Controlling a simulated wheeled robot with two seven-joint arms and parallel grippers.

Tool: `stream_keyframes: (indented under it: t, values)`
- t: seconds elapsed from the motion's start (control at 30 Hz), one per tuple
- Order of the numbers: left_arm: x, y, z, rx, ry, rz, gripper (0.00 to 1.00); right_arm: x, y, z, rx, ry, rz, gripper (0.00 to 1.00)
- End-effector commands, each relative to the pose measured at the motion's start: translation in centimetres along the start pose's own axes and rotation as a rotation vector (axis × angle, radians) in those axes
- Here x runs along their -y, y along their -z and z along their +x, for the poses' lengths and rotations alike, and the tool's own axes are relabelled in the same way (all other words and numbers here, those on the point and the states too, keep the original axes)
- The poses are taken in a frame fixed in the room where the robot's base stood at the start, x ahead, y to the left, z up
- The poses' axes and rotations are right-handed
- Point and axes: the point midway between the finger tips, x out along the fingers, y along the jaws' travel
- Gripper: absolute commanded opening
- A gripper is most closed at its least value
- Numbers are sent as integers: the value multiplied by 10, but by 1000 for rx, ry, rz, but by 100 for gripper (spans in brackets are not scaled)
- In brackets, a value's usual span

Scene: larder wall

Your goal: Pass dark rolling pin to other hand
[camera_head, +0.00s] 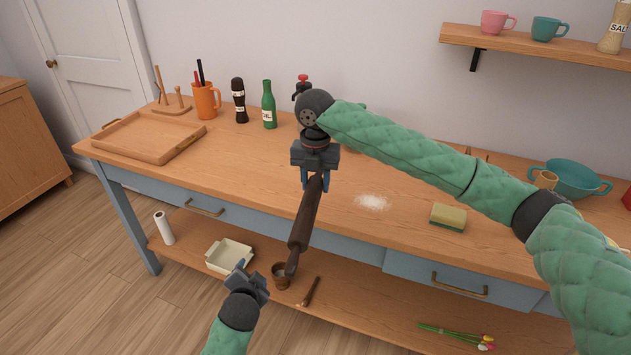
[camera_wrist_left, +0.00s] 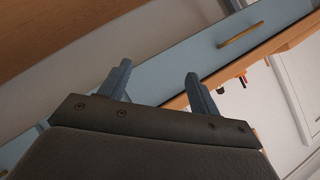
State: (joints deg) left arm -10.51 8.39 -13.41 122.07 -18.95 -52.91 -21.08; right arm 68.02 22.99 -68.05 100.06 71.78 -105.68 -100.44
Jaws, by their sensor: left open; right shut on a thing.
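The dark rolling pin (camera_head: 305,220) hangs at a slant in front of the table's front edge in the head view. My right gripper (camera_head: 315,183) is shut on its upper end. The pin's lower handle points down toward my left gripper (camera_head: 250,272), which is low and to the left of it. The left gripper is open and empty, apart from the pin. In the left wrist view its two fingers (camera_wrist_left: 158,82) stand wide apart with nothing between them. The pin is not seen in the left wrist view.
The wooden table (camera_head: 240,165) has blue drawers and a lower shelf. On the shelf are a white dish (camera_head: 229,255), a brown cup (camera_head: 281,275) and a paper roll (camera_head: 164,228). A tray (camera_head: 148,137), bottles and a sponge (camera_head: 448,217) stand on top. Floor space is free at the left.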

Motion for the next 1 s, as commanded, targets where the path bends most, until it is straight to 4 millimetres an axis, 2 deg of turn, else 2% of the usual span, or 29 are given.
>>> stream_keyframes:
  t: [0.03,0.1,0.27,0.47,0.6,0.8,1.0]
  values:
    - [-17,-16,-5,39,-41,-35,63,0,0,0,0,0,0,6]
    - [-38,-37,-13,95,-95,-87,63,0,0,0,0,0,0,6]
    - [-86,-82,-37,227,-215,-202,63,0,0,0,0,0,0,6]
    - [-145,-133,-78,404,-356,-338,63,0,0,0,0,0,0,6]
    - [-183,-165,-112,534,-445,-425,63,0,0,0,0,0,0,6]
    - [-222,-197,-157,687,-542,-518,63,0,0,0,0,0,0,6]
    - [-240,-211,-181,766,-588,-561,63,0,0,0,0,0,0,6]
